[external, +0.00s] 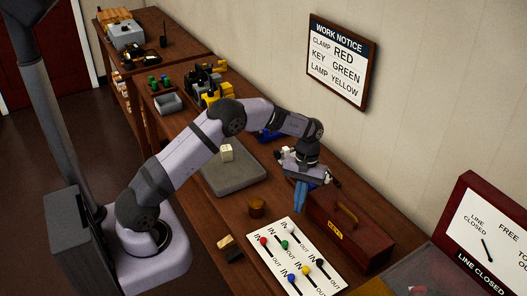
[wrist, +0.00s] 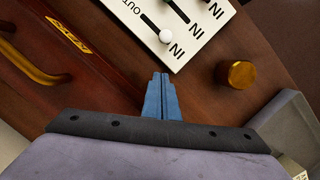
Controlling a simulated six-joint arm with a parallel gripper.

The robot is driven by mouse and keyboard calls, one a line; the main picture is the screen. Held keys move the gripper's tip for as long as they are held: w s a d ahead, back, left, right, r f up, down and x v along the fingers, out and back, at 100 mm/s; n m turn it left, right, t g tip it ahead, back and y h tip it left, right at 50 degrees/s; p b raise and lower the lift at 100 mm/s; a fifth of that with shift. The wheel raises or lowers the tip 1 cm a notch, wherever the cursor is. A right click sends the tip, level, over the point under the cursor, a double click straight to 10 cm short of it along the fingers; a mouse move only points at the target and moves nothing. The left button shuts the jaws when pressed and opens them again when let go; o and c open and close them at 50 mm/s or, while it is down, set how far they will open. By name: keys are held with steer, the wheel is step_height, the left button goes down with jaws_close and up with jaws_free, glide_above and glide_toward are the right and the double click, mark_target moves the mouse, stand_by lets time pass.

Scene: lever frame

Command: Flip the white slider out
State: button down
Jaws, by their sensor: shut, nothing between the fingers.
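The white panel (external: 285,262) lies on the bench and carries several sliders in slots marked IN and OUT. The white slider (wrist: 166,36) has a round white knob and sits at the IN end of its slot in the wrist view. In the external view its knob is hard to make out against the white panel. My gripper (external: 299,205) has blue fingers, pointing down above the bench just beyond the panel's far edge. In the wrist view my gripper (wrist: 158,76) is shut and empty, with its tips short of the white knob and apart from it.
A dark red box (external: 350,237) with a brass handle (wrist: 32,62) stands close beside my gripper and the panel. A brass knob (external: 257,207) stands on the bench near the panel's edge. A grey tray (external: 233,180) with a cream cube (external: 226,153) lies behind it.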

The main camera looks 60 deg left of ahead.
mark_target(290, 229)
steer(key=shift+s+d+f+p, duration=0.3)
steer(key=shift+s, duration=0.05)
steer(key=shift+s+d+p, duration=0.6)
steer(key=shift+s+d, duration=0.1)
steer(key=shift+s, duration=0.35)
steer(key=shift+s+d+f, duration=0.1)
steer(key=shift+s+d, duration=0.2)
steer(key=shift+s, duration=0.05)
steer(key=d, duration=0.5)
